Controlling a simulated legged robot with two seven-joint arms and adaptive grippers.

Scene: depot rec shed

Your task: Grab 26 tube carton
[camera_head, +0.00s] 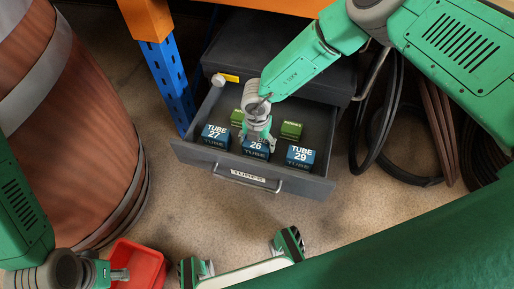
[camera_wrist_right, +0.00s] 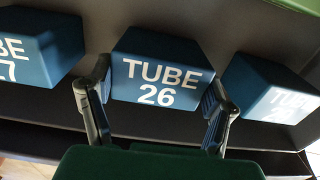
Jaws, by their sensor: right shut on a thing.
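The blue tube 26 carton (camera_head: 256,152) stands in an open drawer, in the middle of a row of three blue cartons. My right gripper (camera_head: 257,138) reaches down into the drawer from above. Its two fingers flank the carton's left and right sides in the wrist view, and it is shut on the carton. The carton still sits level with its neighbours. My left gripper (camera_head: 119,274) is at the lower left by a red bin; its finger opening is not clear.
The tube 27 carton (camera_head: 215,136) is close on the left and the tube 29 carton (camera_head: 300,156) close on the right. Green cartons (camera_head: 291,130) lie behind. The grey drawer (camera_head: 318,185) has a front handle. A barrel (camera_head: 75,120) and red bin (camera_head: 143,262) stand left; hoses (camera_head: 380,140) hang right.

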